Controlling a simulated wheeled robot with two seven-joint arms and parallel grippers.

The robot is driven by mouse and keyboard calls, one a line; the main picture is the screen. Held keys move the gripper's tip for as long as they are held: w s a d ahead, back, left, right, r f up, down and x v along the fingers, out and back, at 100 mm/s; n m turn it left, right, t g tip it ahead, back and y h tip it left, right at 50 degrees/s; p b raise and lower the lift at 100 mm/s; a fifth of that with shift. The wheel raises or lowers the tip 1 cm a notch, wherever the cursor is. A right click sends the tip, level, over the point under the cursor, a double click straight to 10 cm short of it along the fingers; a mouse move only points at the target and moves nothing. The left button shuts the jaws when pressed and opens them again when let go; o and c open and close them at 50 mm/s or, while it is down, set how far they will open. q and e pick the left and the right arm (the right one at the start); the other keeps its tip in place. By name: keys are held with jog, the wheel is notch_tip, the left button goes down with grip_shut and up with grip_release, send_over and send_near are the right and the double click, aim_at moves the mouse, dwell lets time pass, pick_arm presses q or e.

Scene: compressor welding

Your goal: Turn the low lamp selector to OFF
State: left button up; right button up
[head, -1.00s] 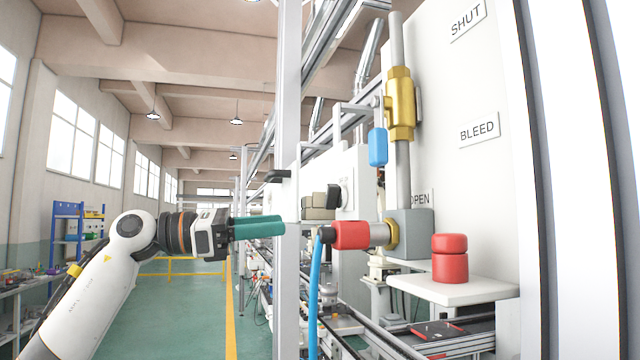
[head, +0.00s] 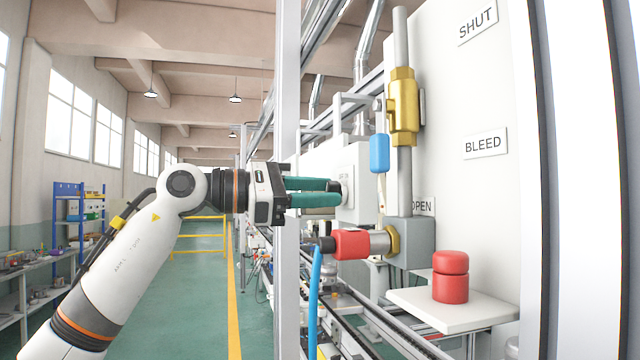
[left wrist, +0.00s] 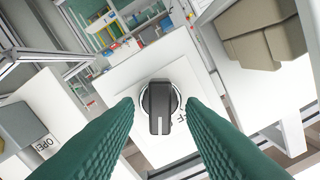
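The lamp selector (left wrist: 160,106) is a black knob with a light pointer line on a white panel (left wrist: 120,80). In the left wrist view it sits between my green fingertips, with a letter F partly visible beside it. In the head view the selector is mostly hidden by the fingers, on the white box (head: 356,185). My left gripper (head: 338,192) is open, its fingers pointing at the box. In the left wrist view the gripper (left wrist: 160,108) shows gaps on both sides of the knob; contact is not visible. My right gripper is not in view.
A red hose coupling (head: 351,244) with a blue hose, a blue-handled brass valve (head: 403,105) and a red knob (head: 450,275) on a white shelf stand right of the gripper. A grey upright post (head: 287,90) stands by the gripper. A beige block (left wrist: 262,35) is near the knob.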

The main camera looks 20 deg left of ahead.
pick_arm(q)
jog(key=shift+w+d, duration=0.1)
jog(key=shift+d, duration=0.1)
jog(key=c, duration=0.7)
jog(key=shift+n, duration=0.3)
jog(key=n+p, duration=0.1)
jog(key=n, duration=0.4)
jog(key=shift+w+a+r+n, duration=0.1)
jog(key=shift+n, duration=0.2)
jog(key=n+p, duration=0.1)
jog(key=n, duration=0.4)
jog(key=shift+n, duration=0.3)
jog(key=shift+w, duration=0.1)
